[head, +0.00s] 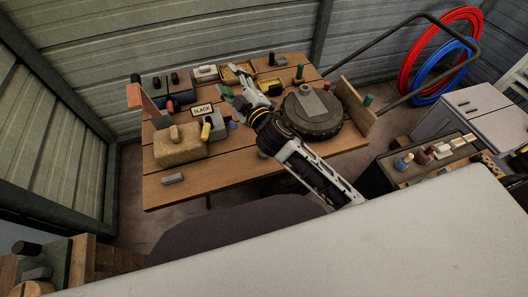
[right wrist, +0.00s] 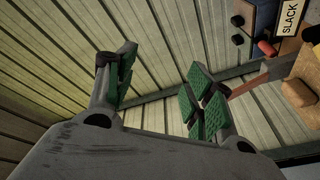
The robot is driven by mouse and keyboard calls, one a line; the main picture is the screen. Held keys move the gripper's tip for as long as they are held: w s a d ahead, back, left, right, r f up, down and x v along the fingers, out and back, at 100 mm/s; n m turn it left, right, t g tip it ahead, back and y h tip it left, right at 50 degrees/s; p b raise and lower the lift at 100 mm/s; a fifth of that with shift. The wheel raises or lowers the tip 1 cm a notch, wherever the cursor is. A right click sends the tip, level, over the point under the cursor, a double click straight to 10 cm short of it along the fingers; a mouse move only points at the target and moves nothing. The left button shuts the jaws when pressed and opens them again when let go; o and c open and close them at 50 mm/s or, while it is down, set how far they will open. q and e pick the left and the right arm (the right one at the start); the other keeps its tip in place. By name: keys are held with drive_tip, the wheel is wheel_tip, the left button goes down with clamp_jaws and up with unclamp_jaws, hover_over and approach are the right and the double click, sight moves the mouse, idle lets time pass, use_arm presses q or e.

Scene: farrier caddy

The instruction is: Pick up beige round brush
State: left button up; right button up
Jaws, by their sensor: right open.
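A beige rounded piece (head: 174,132) stands on a tan block (head: 180,153) at the left of the wooden table; it looks like the beige round brush, but I cannot be certain. It also shows at the right edge of the right wrist view (right wrist: 298,93). My right gripper (head: 236,84) reaches over the back middle of the table, to the right of and beyond the block. Its green-padded fingers are spread, with nothing between them in the right wrist view (right wrist: 163,88). My left gripper is not in view.
A dark round drum (head: 311,111) and an upright board (head: 355,106) stand at the right. A small grey block (head: 173,179) lies in front. The front of the table (head: 230,178) is mostly clear.

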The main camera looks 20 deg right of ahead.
drive_tip(key=s+a+r+n+g+y, duration=0.3)
drive_tip(key=a+r+n+y, duration=0.1)
drive_tip(key=a+n+y, duration=0.3)
drive_tip(key=s+a+r+n+g+y, duration=0.35)
drive_tip(key=a+n+y, duration=0.3)
drive_tip(key=n, duration=0.25)
drive_tip(key=s+a+f+n+g+h, duration=0.2)
drive_tip(key=s+a+f+n+g, duration=0.5)
drive_tip(key=n+g, duration=0.5)
drive_tip(key=w+d+f+n+h, duration=0.2)
drive_tip(key=d+f+n+h, duration=0.4)
drive_tip(key=d+f+h, duration=0.5)
drive_tip(key=w+d+f+h, duration=0.1)
drive_tip(key=w+d+h, duration=0.1)
drive_tip(key=d, duration=0.4)
drive_tip(key=w+d+f+h, duration=0.1)
drive_tip(key=w+d+f, duration=0.1)
drive_tip(key=d, duration=0.4)
drive_tip(key=w+d+f+h, duration=0.2)
drive_tip(key=d, duration=0.4)
drive_tip(key=shift+w+d+f+h+b, duration=0.2)
drive_tip(key=shift+h+b, duration=0.1)
drive_tip(key=shift+h, duration=0.05)
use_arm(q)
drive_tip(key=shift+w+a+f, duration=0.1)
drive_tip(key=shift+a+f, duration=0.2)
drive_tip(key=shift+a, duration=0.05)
